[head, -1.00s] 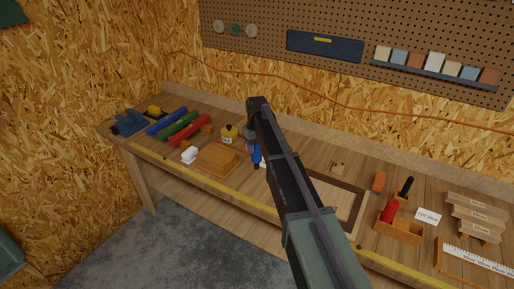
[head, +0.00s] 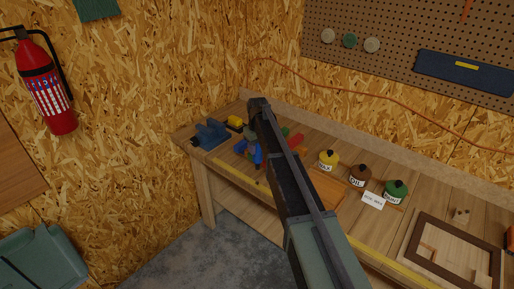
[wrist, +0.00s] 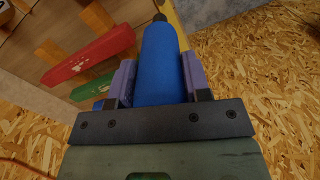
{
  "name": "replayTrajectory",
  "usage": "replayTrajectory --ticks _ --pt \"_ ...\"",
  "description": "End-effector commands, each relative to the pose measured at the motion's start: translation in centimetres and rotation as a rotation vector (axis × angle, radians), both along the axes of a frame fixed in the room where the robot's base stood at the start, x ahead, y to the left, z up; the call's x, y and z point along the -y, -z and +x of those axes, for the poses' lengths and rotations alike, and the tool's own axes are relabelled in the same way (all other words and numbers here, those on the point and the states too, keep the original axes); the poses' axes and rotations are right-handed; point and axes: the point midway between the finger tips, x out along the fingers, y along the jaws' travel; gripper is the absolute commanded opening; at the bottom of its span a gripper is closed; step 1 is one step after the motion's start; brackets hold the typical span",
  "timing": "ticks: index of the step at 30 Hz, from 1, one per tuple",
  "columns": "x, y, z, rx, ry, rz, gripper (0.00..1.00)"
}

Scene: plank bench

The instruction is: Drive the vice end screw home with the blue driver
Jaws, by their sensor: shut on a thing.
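The blue driver (wrist: 162,55) is held between the two purple-padded fingers of my gripper (wrist: 158,82) in the wrist view. Its thick blue handle points away from the palm, with a dark end at the top. In the head view my gripper (head: 255,160) is largely hidden by my own arm, and a bit of the blue driver (head: 258,153) shows beside it. The blue vice (head: 211,134) stands at the bench's left end, left of my gripper and apart from it. Its end screw cannot be made out.
Red (head: 297,141) and green (head: 281,133) long pieces lie behind my arm. A yellow item (head: 235,122) sits by the vice. Several labelled jars (head: 328,161) stand to the right. A yellow strip (head: 240,172) runs along the bench's front edge. A wall adjoins the left end.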

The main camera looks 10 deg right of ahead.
Motion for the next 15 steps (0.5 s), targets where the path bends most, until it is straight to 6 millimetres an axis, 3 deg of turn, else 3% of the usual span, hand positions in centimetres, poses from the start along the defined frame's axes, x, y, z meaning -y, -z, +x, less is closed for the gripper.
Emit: replayTrajectory --ticks 8,15 --pt "0.0 0.2 -0.1 0.0 -0.025 0.0 0.15" --pt "0.0 2.7 0.0 0.0 -0.025 0.0 0.15"
